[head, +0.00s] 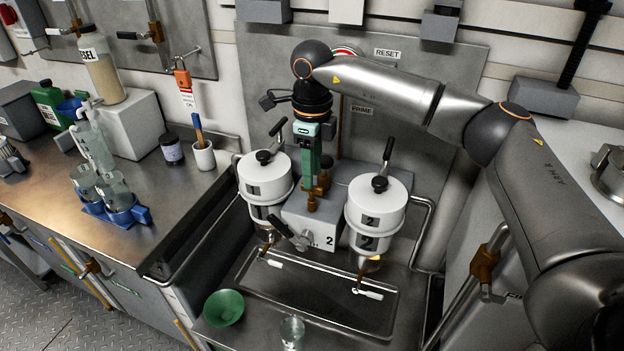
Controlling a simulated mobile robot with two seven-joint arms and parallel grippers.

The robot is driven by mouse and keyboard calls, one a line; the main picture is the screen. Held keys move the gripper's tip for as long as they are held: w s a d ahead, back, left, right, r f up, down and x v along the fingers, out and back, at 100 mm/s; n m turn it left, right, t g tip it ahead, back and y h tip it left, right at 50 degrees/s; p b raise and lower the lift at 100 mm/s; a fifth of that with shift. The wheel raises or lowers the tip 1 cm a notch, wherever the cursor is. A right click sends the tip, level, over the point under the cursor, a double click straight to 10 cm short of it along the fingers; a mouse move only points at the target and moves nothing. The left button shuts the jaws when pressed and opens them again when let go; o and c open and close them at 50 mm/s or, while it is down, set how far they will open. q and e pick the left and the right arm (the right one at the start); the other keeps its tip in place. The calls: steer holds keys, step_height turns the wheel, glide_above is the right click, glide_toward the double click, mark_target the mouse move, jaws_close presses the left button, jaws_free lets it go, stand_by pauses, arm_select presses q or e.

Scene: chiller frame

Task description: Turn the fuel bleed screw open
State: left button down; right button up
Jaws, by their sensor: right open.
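One brass fitting (312,203) is directly below my right gripper (311,182); I cannot tell for certain which fitting is the fuel bleed screw. My right gripper points down from above, with its green fingers open and close over the brass fitting. Whether the fingers touch it or stand around it is hard to see. The fingers and wrist hide part of the fittings. My left gripper is not in view.
The left canister (264,180) and right canister (375,208) stand close on either side, each with a black-knobbed lid. A lever (298,240) sticks out in front of the block. A green bowl (224,307) and clear jar (292,331) stand in front. Bottles crowd the left bench.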

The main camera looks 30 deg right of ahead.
mark_target(312, 193)
steer(key=shift+f, duration=1.45)
steer(key=shift+c, duration=0.2)
jaws_close()
